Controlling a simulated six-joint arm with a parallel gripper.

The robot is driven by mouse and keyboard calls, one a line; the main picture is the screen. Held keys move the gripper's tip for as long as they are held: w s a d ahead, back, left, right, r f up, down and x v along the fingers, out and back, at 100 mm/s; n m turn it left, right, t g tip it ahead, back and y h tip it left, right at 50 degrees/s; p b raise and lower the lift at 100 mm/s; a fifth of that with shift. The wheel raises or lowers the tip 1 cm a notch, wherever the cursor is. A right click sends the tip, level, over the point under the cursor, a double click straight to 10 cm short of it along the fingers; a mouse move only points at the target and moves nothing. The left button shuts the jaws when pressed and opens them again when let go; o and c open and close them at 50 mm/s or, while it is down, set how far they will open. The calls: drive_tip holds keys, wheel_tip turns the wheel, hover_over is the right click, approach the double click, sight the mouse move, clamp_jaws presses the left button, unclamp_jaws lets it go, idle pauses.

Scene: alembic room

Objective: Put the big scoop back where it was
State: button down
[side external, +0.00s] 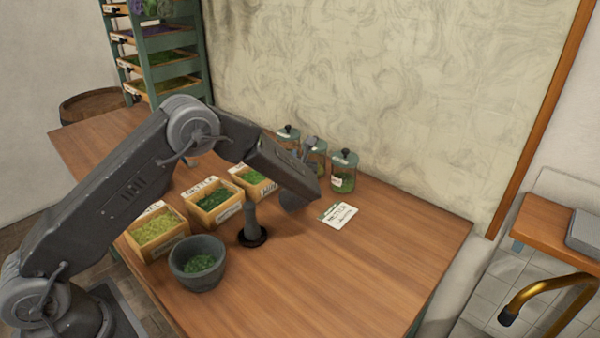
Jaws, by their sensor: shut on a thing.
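My gripper (306,186) is above the table, to the right of the herb boxes and in front of the glass jars. It is shut on the big scoop (291,201), which shows only as a dark grey rounded shape under the hand. The fingers and most of the scoop are hidden by my arm. A grey upright post on a round black base (252,236) stands on the table to the left of and nearer than the gripper. I cannot tell whether it is a holder or a tool standing up.
A stone mortar (197,268) holds green herbs. Three labelled wooden boxes (157,234) of herbs stand behind it. Lidded glass jars (343,172) stand near the wall. A white label card (338,215) lies right of the gripper. The table's right part (390,260) is clear.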

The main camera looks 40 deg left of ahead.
drive_tip(key=shift+d+f, duration=0.15)
drive_tip(key=shift+f, duration=1.9)
drive_tip(key=shift+f, duration=0.15)
drive_tip(key=c, duration=1.1)
unclamp_jaws()
drive_tip(key=v, duration=1.2)
